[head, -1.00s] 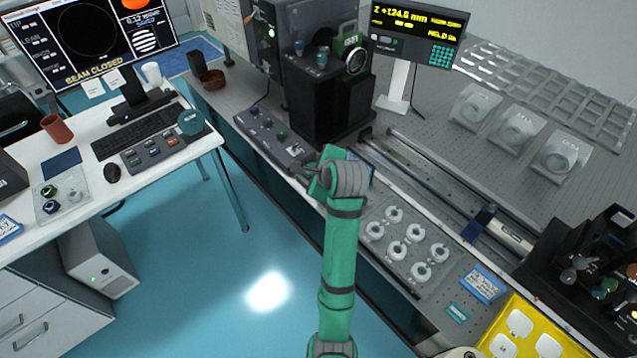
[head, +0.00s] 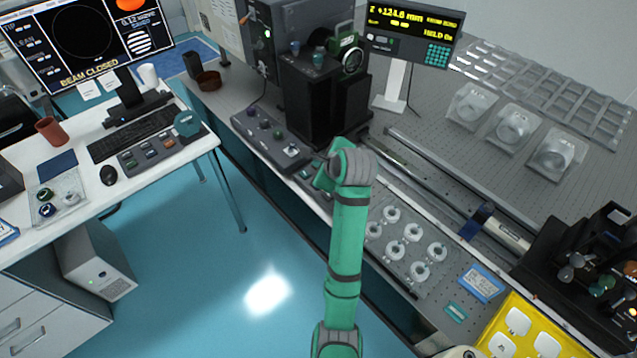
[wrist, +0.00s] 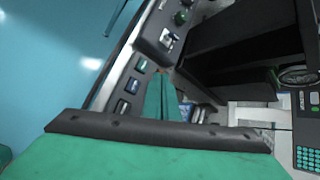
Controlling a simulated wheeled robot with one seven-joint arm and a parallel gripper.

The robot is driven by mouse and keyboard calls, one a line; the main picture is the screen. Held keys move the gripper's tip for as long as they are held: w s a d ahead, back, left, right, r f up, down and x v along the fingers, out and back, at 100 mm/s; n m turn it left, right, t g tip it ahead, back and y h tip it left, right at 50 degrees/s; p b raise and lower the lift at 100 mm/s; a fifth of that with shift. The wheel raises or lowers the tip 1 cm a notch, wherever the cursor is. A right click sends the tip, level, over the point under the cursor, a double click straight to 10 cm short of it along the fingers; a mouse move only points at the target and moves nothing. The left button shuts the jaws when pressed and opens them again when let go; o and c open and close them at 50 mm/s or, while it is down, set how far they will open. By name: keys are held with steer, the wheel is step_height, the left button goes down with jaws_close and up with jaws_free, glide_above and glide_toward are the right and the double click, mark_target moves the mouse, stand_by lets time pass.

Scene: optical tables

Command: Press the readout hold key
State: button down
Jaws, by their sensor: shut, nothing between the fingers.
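The readout (head: 413,33) is a dark display with yellow figures and a teal keypad (head: 437,55), on a white stand at the back of the bench. Small keys (head: 382,39) sit at its lower left; I cannot tell which is the hold key. In the wrist view, part of the readout (wrist: 307,102) and its keypad (wrist: 308,157) show at the right edge. My gripper (wrist: 161,78) is shut and empty, its green fingers over a strip with small green and blue keys (wrist: 132,86). In the head view, my wrist mostly hides the fingers, well left of and below the readout.
A grey knob console (head: 270,135) and a black instrument (head: 315,100) stand beside and behind my gripper. A rail (head: 440,175) runs rightward along the bench. White rings (head: 412,232) lie in a tray to the right of my arm.

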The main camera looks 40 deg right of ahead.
steer(key=f, duration=0.4)
steer(key=shift+a+f, duration=0.15)
steer(key=shift+a, duration=0.15)
steer(key=shift+d+f, duration=0.15)
steer(key=shift+f, duration=0.7)
steer(key=shift+w, duration=0.2)
steer(key=shift+s+d, duration=0.1)
steer(key=shift+s, duration=0.05)
steer(key=shift+a, duration=0.2)
steer(key=shift+d, duration=0.15)
stand_by(0.4)
